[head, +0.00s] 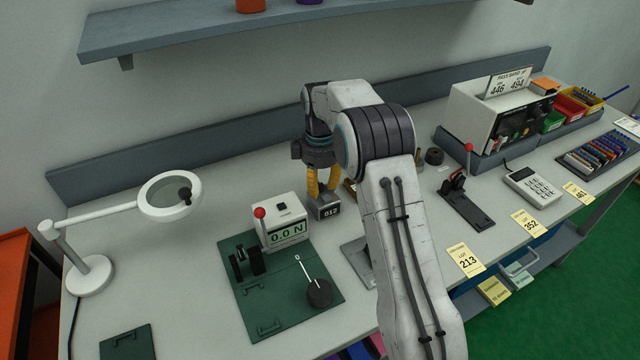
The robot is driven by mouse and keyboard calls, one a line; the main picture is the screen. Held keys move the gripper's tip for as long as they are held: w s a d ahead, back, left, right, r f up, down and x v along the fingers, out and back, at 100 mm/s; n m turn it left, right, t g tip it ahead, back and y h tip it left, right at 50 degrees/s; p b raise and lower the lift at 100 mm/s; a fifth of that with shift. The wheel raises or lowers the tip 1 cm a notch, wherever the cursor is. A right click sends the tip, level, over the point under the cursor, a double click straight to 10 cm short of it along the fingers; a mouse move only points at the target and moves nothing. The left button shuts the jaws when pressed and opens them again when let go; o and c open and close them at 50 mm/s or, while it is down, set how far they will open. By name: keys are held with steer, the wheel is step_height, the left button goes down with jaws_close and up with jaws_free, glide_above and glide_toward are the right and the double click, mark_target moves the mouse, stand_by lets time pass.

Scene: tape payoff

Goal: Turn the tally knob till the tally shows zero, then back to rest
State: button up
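The tally (327,211) is a small grey box on the bench, right of the white force gauge. Its dark window shows three digits that look like 012, though the first digit is too small to be sure of. My gripper (322,191) points down at the top of the tally, with its yellow fingers a little apart. The tally knob is hidden, or too small to make out, around the fingertips. I cannot tell whether the fingers touch or hold it.
The force gauge (286,231) reads 0.0 N, with a red-knobbed lever beside it on a green mat (285,316). A magnifier lamp (150,207) stands at left. My arm hides the bench behind it. A red-handled lever device (463,200) and calculator (534,187) lie right.

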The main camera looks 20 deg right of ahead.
jaws_close()
steer(key=m+p, duration=0.1)
steer(key=m, duration=0.3)
steer(key=shift+m, duration=0.3)
stand_by(0.4)
steer(key=shift+o, duration=1.4)
jaws_free()
